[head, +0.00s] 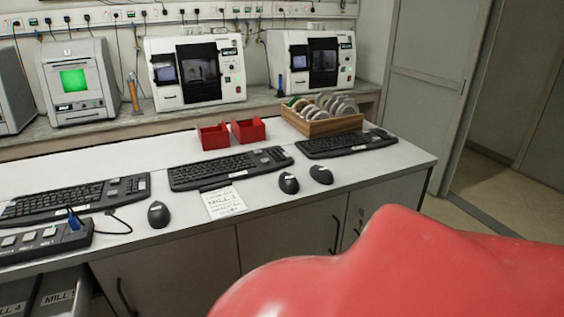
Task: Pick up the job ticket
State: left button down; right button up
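The job ticket (225,202) is a small white sheet with dark handwriting, with "MILL" readable on it. It lies flat on the white counter near the front edge, just in front of the middle keyboard. Neither of my grippers shows in the head view. A large smooth red shape fills the lower right and hides part of the cabinet front and floor.
Keyboards (230,167) and mice (158,214) lie around the ticket. Two red bins (248,130) and a wooden rack (322,124) of discs stand behind. White machines (196,71) line the back shelf. A doorway opens at right.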

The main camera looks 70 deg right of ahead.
aim_at(221, 200)
jog(key=z, duration=1.85)
jog(key=u, duration=2.15)
jog(key=z, duration=2.15)
jog(key=j+z, duration=1)
jog(key=i+j, duration=0.05)
